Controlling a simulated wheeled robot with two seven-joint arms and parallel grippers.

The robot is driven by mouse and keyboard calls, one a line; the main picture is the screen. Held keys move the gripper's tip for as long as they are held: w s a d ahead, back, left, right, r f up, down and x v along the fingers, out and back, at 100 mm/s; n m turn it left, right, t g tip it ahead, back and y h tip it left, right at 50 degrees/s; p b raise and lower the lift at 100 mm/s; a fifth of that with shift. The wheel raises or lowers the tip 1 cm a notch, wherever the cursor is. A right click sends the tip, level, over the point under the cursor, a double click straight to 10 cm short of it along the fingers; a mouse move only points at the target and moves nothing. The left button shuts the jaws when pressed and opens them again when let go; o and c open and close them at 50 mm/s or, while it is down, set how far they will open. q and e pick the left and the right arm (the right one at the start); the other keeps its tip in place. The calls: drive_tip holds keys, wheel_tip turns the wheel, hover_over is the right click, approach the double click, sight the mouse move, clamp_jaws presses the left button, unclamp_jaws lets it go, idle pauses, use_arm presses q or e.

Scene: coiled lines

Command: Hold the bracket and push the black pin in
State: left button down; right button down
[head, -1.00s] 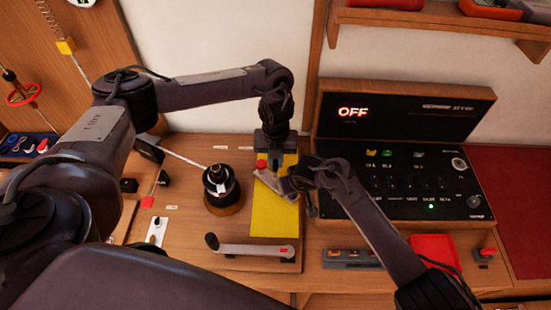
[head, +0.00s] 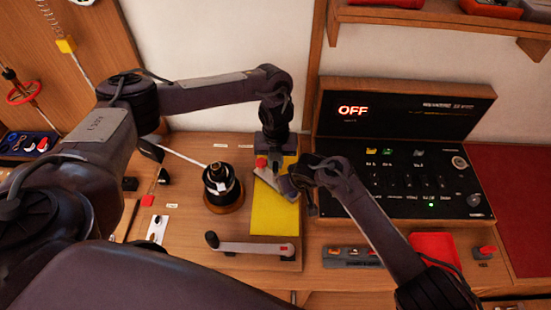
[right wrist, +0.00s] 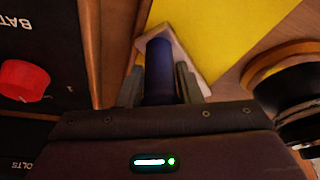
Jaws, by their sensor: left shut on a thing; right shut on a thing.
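A pale, flat metal bracket (head: 266,178) lies at a slant over the upper part of a yellow plate (head: 272,215), with a red piece (head: 262,162) at its far end. My left gripper (head: 274,158) points down at the bracket's far end and is shut on it; its fingertips are mostly hidden. My right gripper (head: 288,186) reaches in from the right at the bracket's near end. In the right wrist view the right gripper (right wrist: 160,85) is shut on the dark pin (right wrist: 158,65). The pin's far end meets the bracket's pale face (right wrist: 178,42); its depth cannot be told.
A black-ringed round post (head: 222,185) stands left of the yellow plate. A lever handle (head: 250,248) lies across the front. A black control panel (head: 405,165) reading OFF stands close on the right. A red pad (head: 435,248) lies at the front right.

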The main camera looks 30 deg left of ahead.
use_arm(q)
drive_tip(key=shift+f, duration=1.2)
drive_tip(key=c, duration=1)
unclamp_jaws()
drive_tip(key=shift+r, duration=2.55)
wheel_tip(320, 180, up, 12)
use_arm(e)
drive_tip(key=c, duration=0.9)
unclamp_jaws()
drive_tip(key=shift+c, duration=0.2)
